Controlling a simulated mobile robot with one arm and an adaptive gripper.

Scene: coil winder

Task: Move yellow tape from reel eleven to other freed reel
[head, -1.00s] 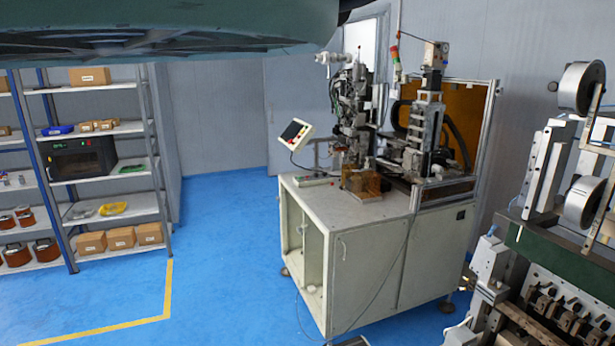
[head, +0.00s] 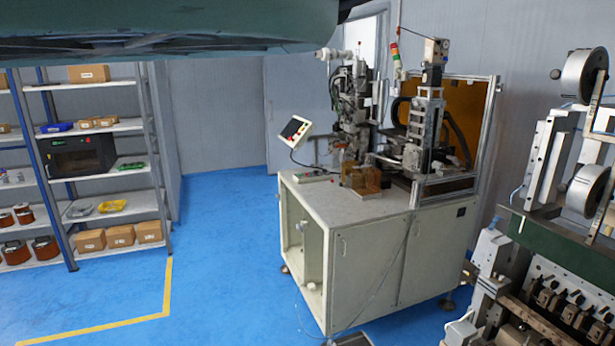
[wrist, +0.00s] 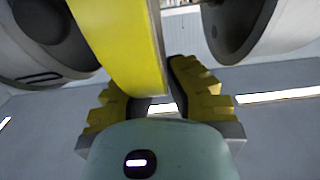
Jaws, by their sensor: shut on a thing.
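My gripper (wrist: 153,88), with stepped yellow pads on its fingers, shows only in the wrist view. It is shut on the yellow tape (wrist: 120,40), a band with a grey side face that rises between the fingers to the top edge. The far part of the tape is out of frame. A dark round reel or hub (wrist: 45,40) is to the left of the tape and another (wrist: 245,25) to the right. Which of them is reel eleven I cannot tell. In the head view, an upper grey reel (head: 585,75) and a lower one (head: 588,190) hang on the machine at right.
The coil winder cabinet (head: 370,270) stands in the middle, with a small control screen (head: 295,129) at its left. Shelves (head: 100,190) with boxes and copper coils are at far left. The blue floor (head: 220,260) between is clear.

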